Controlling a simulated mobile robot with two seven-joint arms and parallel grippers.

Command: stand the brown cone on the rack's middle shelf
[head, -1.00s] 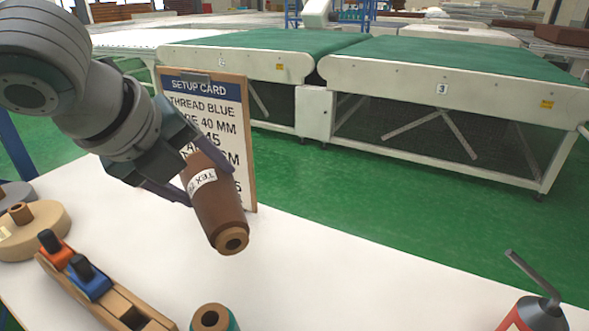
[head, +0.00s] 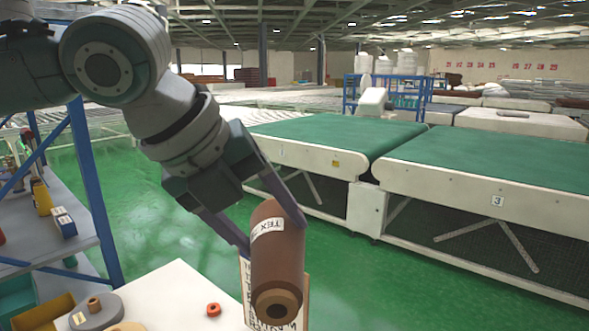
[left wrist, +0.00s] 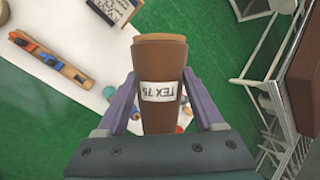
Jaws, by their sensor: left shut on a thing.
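The brown cone (head: 277,262) has a white label and a tan core end. My left gripper (head: 268,226) is shut on it and holds it in the air above the far end of the white table. In the left wrist view the brown cone (left wrist: 160,115) sits between the two purple fingers of my left gripper (left wrist: 160,108), with its label reading TEX 75. The rack (head: 92,200) with blue posts stands at the left edge of the head view. One grey shelf (head: 75,246) there carries small goods. My right gripper is not in view.
The setup card (head: 248,290) stands partly hidden behind the cone. Green-topped conveyors (head: 490,160) fill the right. Yellow and teal bins sit low in the rack.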

